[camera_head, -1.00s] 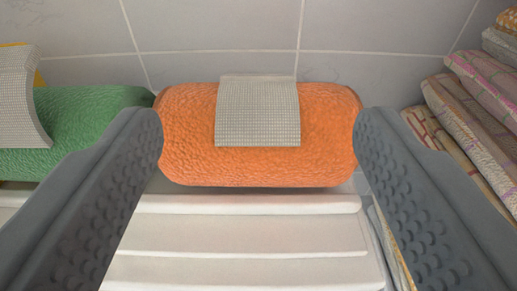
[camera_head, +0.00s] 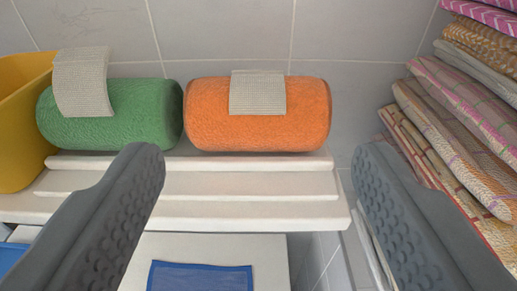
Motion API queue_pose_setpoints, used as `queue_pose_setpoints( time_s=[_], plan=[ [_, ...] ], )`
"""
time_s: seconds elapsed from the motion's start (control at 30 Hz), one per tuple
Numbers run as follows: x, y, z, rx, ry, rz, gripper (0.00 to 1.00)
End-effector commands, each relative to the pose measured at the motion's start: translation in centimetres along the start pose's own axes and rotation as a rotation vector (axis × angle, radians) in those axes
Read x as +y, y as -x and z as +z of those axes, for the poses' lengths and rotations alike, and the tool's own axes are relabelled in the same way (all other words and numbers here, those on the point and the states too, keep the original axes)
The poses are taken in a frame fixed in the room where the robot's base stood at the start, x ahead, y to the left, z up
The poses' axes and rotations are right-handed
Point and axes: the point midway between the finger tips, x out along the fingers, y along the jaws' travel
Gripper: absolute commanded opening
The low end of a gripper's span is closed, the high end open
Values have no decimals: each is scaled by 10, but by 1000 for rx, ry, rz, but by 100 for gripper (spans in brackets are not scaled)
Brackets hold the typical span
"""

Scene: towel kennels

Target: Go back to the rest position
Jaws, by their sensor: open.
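My gripper (camera_head: 260,170) is open and empty, its two grey fingers wide apart at the left and right of the view. An orange rolled towel (camera_head: 300,125) with a pale woven band (camera_head: 258,93) lies on a white slatted shelf (camera_head: 240,187), against the tiled wall. It is ahead of the fingers and apart from them. A green rolled towel (camera_head: 145,115) with a similar band (camera_head: 82,85) lies to its left on the same shelf.
A yellow container (camera_head: 18,120) stands at the far left. Folded, patterned textiles (camera_head: 450,130) are stacked at the right, near my right finger. Below the shelf, a blue mat (camera_head: 200,277) lies on a pale surface (camera_head: 270,255). Grey tiles (camera_head: 350,30) stand behind.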

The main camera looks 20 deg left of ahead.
Motion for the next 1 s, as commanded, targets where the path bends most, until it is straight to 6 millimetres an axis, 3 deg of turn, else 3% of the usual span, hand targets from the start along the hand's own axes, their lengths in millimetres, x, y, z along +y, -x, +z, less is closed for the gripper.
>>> queue_pose_setpoints(
  time_s=[0.17, 0.37, 0.67, 1.0],
  plan=[
    [-5, 7, 4, -5, -3, 11, 67],
    [-28, 43, 31, -29, -25, 72, 67],
    [-66, 111, 93, -47, -53, 178, 67],
    [-103, 187, 174, -26, -59, 269, 67]
  ],
)
